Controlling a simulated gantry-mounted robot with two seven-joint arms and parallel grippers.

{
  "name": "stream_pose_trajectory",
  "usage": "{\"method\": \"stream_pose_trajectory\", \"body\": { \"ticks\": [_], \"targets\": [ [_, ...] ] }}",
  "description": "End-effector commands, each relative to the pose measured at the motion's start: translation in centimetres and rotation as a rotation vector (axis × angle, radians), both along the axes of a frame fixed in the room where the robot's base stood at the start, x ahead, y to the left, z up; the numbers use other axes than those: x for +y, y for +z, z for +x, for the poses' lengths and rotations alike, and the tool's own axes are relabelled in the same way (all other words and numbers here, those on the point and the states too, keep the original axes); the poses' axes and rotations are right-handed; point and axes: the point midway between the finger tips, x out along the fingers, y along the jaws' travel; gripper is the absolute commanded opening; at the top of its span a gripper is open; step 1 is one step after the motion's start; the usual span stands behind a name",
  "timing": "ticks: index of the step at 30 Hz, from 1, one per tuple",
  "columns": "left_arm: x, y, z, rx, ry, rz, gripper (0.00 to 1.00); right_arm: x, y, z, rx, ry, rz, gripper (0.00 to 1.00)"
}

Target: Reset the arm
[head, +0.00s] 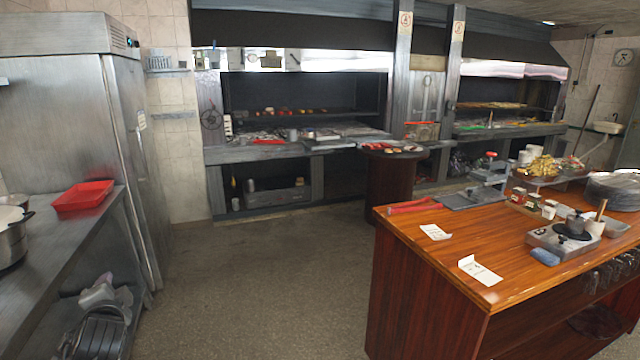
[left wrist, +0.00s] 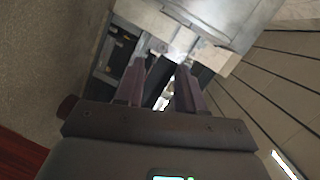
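My left gripper (left wrist: 160,70) shows in the left wrist view. Its two dark purple-grey fingers stand apart, with a gap between them through which the background shows. I see nothing held between them. Neither arm and neither gripper shows in the head view. My right gripper is not in view. The task names no other object.
A wooden counter (head: 420,285) with dishes and papers stands at the right. A steel side table (head: 60,240) with a red tray (head: 83,196) and a steel fridge (head: 70,110) are at the left. Grill hearths line the back. The floor (head: 260,290) between is clear.

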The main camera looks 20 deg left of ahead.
Motion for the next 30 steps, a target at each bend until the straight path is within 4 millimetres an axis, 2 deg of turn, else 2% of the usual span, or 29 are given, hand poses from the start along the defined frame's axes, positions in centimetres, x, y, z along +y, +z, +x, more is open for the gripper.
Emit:
{"method": "stream_pose_trajectory", "body": {
  "ticks": [3,6,11,15,20,30],
  "targets": [
    [1.2,-4.1,1.7,-0.022,0.071,-0.161,0.38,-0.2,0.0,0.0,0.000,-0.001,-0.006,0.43],
    [0.8,-8.3,3.7,-0.024,0.120,-0.309,0.38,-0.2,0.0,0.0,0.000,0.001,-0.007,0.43],
    [-1.9,-13.7,6.6,-0.003,0.157,-0.490,0.38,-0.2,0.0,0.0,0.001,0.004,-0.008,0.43],
    [-5.3,-17.3,8.9,0.024,0.163,-0.611,0.38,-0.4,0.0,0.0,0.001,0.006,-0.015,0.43],
    [-9.6,-20.2,11.2,0.059,0.157,-0.721,0.38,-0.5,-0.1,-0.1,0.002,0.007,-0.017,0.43],
    [-14.7,-23.5,10.8,0.208,0.195,-0.894,0.38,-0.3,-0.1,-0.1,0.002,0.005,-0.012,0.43]
  ]
}}
